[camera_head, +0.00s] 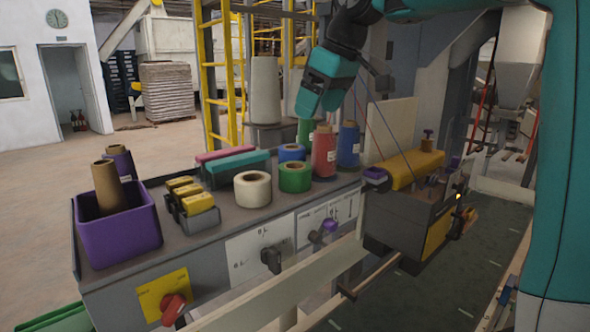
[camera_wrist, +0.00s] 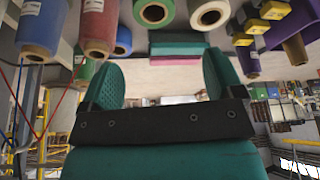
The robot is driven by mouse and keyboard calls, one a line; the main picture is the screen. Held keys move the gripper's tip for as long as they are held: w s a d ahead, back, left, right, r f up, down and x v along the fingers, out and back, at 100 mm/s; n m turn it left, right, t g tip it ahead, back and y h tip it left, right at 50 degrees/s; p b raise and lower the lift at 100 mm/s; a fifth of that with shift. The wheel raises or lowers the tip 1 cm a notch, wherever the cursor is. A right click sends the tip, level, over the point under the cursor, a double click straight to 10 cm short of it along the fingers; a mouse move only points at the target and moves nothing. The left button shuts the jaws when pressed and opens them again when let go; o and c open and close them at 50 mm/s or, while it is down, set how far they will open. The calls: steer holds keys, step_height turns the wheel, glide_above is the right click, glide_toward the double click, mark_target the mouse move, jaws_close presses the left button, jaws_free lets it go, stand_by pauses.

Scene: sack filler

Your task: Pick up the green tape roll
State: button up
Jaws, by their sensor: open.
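The green tape roll (camera_head: 295,177) lies flat on the grey bench top, between the white roll and the red cone, with a blue roll just behind it. In the wrist view, which looks upside down, a green ring (camera_wrist: 122,40) shows at the top, left of centre. My gripper (camera_head: 311,102) hangs above the back of the bench, higher than the roll and apart from it. In the wrist view its two teal fingers (camera_wrist: 163,78) stand wide apart with nothing between them.
A red cone (camera_head: 324,152) and a blue cone (camera_head: 348,146) stand right of the roll. A white roll (camera_head: 253,189) is at its left; a blue roll (camera_head: 292,152) is behind. Teal and pink boxes, yellow blocks and a purple bin (camera_head: 120,238) fill the left side.

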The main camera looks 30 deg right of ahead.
mark_target(293, 172)
steer(key=x, duration=1.1)
steer(key=shift+w+d+f, duration=0.2)
steer(key=shift+w, duration=0.2)
steer(key=shift+p+x, duration=1.1)
steer(key=shift+x, duration=1.6)
steer(key=shift+w+d+r, duration=0.1)
steer(key=shift+w, duration=0.05)
steer(key=c, duration=0.7)
